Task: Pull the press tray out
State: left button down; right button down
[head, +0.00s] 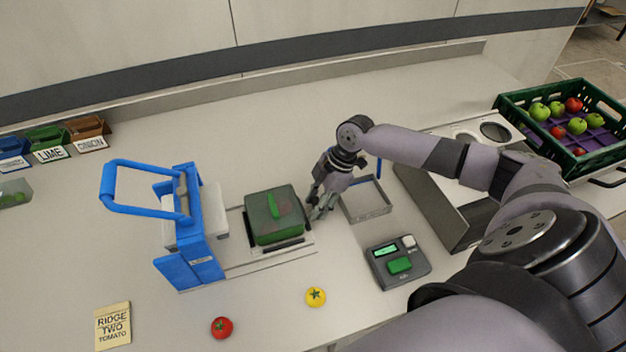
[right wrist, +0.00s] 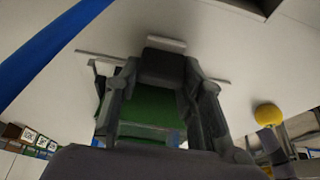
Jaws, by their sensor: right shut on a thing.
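The press tray (head: 279,246) is a flat plate with dark edges on rails to the right of the blue press (head: 190,230). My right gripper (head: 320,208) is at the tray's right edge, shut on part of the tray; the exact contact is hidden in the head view. In the right wrist view the fingers (right wrist: 162,75) close around a dark piece, with the green block (right wrist: 150,108) seen between them. My left gripper is out of view.
A scale with a green button (head: 398,265), a yellow tomato (head: 316,297) and a red tomato (head: 222,328) are nearer the front. A green crate (head: 528,117) of fruit stands far right.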

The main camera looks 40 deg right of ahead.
jog(key=shift+d, duration=0.2)
jog(key=c, duration=1)
grip_release()
jog(key=shift+s+d, duration=0.1)
jog(key=shift+c, duration=0.2)
jog(key=v, duration=1.2)
